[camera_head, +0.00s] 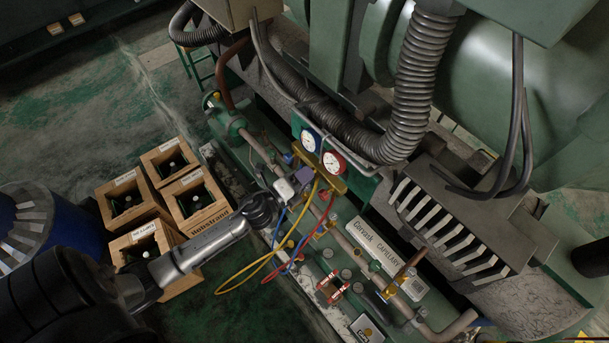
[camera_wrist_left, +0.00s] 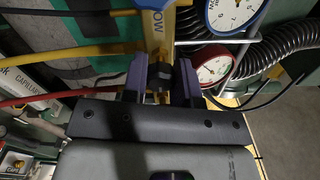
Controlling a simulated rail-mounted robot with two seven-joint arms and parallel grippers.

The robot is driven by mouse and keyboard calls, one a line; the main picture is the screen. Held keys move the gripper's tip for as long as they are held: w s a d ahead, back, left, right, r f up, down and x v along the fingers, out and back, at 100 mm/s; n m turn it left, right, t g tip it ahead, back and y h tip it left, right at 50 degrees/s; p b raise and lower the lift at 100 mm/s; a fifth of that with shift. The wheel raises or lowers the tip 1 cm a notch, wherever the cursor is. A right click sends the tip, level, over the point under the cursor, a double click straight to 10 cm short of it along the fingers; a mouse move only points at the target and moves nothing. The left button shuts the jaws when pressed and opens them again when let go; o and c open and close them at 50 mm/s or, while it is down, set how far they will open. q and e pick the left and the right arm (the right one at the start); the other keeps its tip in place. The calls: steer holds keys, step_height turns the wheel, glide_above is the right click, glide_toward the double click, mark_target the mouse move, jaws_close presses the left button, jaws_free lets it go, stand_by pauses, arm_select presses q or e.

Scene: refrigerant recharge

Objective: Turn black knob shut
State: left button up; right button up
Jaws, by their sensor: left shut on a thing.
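My left gripper (camera_head: 298,180) reaches in from the left to the brass gauge manifold (camera_head: 331,180) on the green machine. In the left wrist view its two purple-grey fingers (camera_wrist_left: 161,78) are shut on the black knob (camera_wrist_left: 159,72), one on each side. The knob sits at the end of the yellow-brass manifold body, which also shows in the wrist view (camera_wrist_left: 156,28). In the head view the knob is hidden by the gripper. I cannot tell how far the knob is turned. My right gripper is not in view.
A blue-rimmed gauge (camera_head: 310,140) and a red-rimmed gauge (camera_head: 333,161) sit close by the gripper. Yellow (camera_head: 245,282) and red (camera_head: 318,235) hoses hang below the manifold. Several wooden crates (camera_head: 204,217) holding cylinders stand left, near my arm. A ribbed black hose (camera_head: 420,75) runs above.

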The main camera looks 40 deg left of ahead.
arm_select(q)
steer(key=o, duration=0.9)
steer(key=shift+o, duration=0.2)
steer(key=shift+s, duration=0.1)
steer(key=s+a+b, duration=0.2)
steer(key=s, duration=1.1)
steer(key=shift+s, duration=0.25)
